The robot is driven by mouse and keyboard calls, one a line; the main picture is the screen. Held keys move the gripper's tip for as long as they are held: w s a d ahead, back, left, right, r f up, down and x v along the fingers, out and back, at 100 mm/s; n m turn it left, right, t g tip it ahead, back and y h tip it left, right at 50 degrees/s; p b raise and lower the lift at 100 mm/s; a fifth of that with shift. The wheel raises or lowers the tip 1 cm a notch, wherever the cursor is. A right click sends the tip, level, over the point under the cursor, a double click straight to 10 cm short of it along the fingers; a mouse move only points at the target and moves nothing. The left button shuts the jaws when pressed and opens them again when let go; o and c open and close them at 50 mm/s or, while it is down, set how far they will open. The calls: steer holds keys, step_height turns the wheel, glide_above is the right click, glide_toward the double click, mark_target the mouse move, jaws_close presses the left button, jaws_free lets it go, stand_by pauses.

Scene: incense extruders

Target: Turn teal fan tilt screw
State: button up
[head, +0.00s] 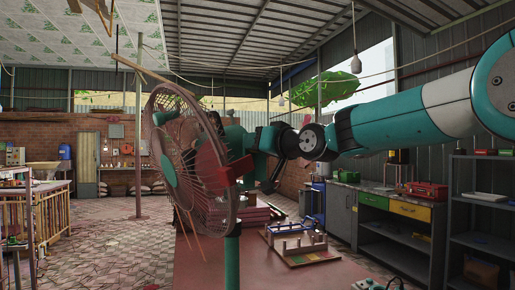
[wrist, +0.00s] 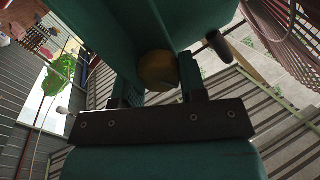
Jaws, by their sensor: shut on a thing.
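The teal fan (head: 170,150), with a round wire cage, stands on a teal post (head: 232,262) in the middle of the head view. My gripper (head: 254,140) reaches in from the right and is at the back of the fan, beside its teal housing. In the wrist view, a round brownish-yellow knob (wrist: 158,70), which looks like the tilt screw, sits between the dark fingers of my gripper (wrist: 161,90). The gripper is shut on it. Teal surfaces crowd around the knob, and its far side is hidden. In the head view the screw is hidden.
A reddish table (head: 200,265) carries a small rack (head: 297,240) right of the fan post. A red part (head: 225,178) sticks out by the cage. In the wrist view, a dark-ended lever (wrist: 217,44) and the cage (wrist: 298,40) are at the upper right. Cabinets (head: 390,215) stand at right.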

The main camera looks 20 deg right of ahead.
steer(key=shift+f+m, duration=0.1)
steer(key=shift+m, duration=1)
steer(key=o, duration=0.9)
steer(key=shift+s, duration=0.1)
steer(key=b+v, duration=0.5)
steer(key=v, duration=1.2)
steer(key=shift+s, duration=0.1)
